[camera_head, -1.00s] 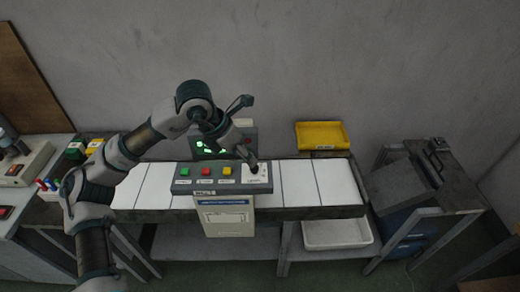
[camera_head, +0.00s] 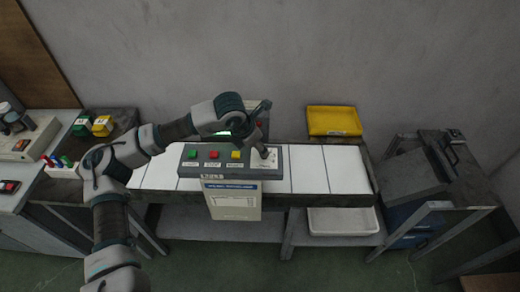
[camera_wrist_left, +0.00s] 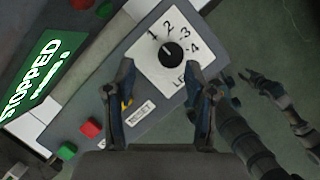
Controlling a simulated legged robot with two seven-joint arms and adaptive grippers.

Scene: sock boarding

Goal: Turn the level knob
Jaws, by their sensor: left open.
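The level knob (camera_wrist_left: 172,54) is a round black knob on a white dial plate marked 1 to 4, at the right end of the grey control panel (camera_head: 188,169). In the head view the dial plate (camera_head: 270,164) lies just below my left gripper (camera_head: 264,145), which partly covers the knob. In the left wrist view my left gripper (camera_wrist_left: 160,78) is open and empty. Its two fingers straddle the lower side of the dial plate, and the knob appears beyond the tips, between their lines. The knob's pointer is too small to read surely.
Green (camera_head: 192,154), red (camera_head: 214,154) and yellow (camera_head: 236,154) buttons sit left of the dial. A dark jointed limb, seemingly mine, shows right in the wrist view.

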